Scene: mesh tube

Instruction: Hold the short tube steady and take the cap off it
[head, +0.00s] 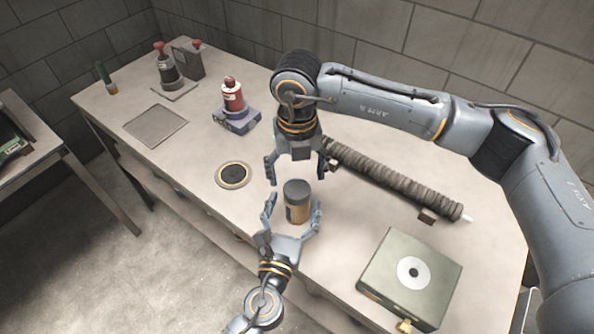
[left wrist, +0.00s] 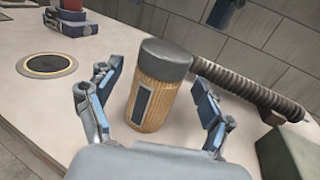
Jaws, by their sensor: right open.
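The short tube (head: 298,212) stands upright on the table, tan with a dark label and a dark grey cap (head: 297,187) on top. In the left wrist view the tube (left wrist: 154,105) and its cap (left wrist: 166,57) stand between the fingers of my left gripper (left wrist: 157,108). My left gripper (head: 292,217) is open around the tube's near side, with a gap at each finger. My right gripper (head: 298,172) is open and points down above the cap, its fingers spread to either side and empty.
A long ribbed mesh tube (head: 395,180) lies behind on the right. A green box (head: 390,290) with a white disc is at the front right. A round dark pad (head: 233,175) lies to the left, a red bottle (head: 233,95) stands behind it. The table's front edge is close.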

